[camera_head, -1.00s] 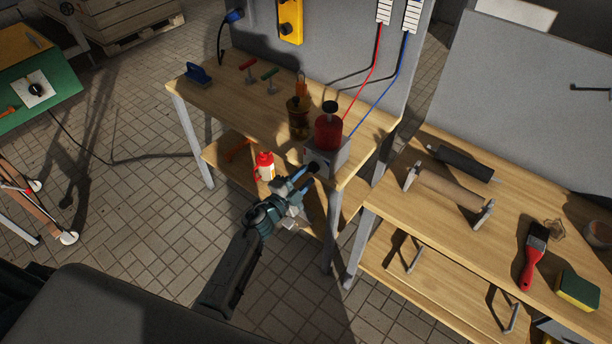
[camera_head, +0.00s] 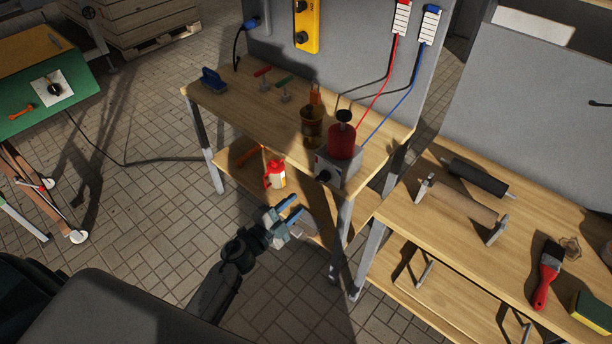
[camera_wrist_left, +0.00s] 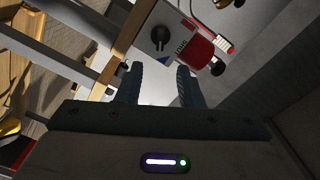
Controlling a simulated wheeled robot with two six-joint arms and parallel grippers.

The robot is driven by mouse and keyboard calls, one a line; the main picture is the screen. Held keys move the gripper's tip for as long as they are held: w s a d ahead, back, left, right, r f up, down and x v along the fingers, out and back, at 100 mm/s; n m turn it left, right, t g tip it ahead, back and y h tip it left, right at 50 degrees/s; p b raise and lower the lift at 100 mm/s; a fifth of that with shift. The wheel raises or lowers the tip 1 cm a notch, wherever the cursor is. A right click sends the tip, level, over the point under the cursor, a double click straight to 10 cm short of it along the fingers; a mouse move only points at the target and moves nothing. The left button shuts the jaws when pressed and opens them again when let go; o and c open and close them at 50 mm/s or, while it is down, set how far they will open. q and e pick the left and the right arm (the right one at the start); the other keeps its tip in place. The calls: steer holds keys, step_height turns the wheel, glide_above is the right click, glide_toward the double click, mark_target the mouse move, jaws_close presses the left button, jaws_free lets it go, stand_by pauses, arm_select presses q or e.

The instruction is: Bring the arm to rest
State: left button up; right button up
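My left gripper (camera_head: 293,212) is in front of the middle workbench (camera_head: 262,112), below its top and over the floor. Its two blue fingers stand apart with nothing between them; the left wrist view also shows the open fingers (camera_wrist_left: 159,82). The nearest thing beyond the fingers is a grey box (camera_head: 340,168) with a red cylinder (camera_head: 342,141) on top, at the bench's front right corner. They also show in the left wrist view, the box (camera_wrist_left: 158,20) and the red cylinder (camera_wrist_left: 193,45). My right gripper is not in view.
A red and white bottle (camera_head: 275,175) stands on the lower shelf. A second bench (camera_head: 450,235) at the right holds a roller, a red brush (camera_head: 546,275) and a sponge (camera_head: 592,311). A green panel (camera_head: 45,95) is at the left.

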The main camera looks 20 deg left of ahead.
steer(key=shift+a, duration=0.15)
arm_select(q)
steer(key=s+a+f+n+g+y, duration=0.25)
steer(key=s+f, duration=0.25)
steer(key=f, duration=0.5)
steer(key=s+a+f+n+g+y, duration=0.25)
steer(key=s+f+n, duration=0.2)
steer(key=f, duration=0.55)
steer(key=s+a+f+n+g+y, duration=0.25)
steer(key=s+f, duration=0.35)
steer(key=f, duration=0.5)
steer(key=s+f+n+g, duration=0.2)
steer(key=s+f, duration=0.3)
steer(key=s, duration=0.5)
steer(key=s+f+n+g, duration=0.2)
steer(key=s+f, duration=0.3)
steer(key=s, duration=0.5)
steer(key=s+f+n+g, duration=0.2)
steer(key=s+f+g, duration=0.2)
steer(key=s, duration=0.6)
steer(key=shift+s+a+f, duration=0.3)
steer(key=shift+f, duration=0.55)
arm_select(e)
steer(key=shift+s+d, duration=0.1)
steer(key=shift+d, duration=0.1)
arm_select(q)
steer(key=shift+w+h, duration=0.1)
steer(key=shift+h, duration=0.15)
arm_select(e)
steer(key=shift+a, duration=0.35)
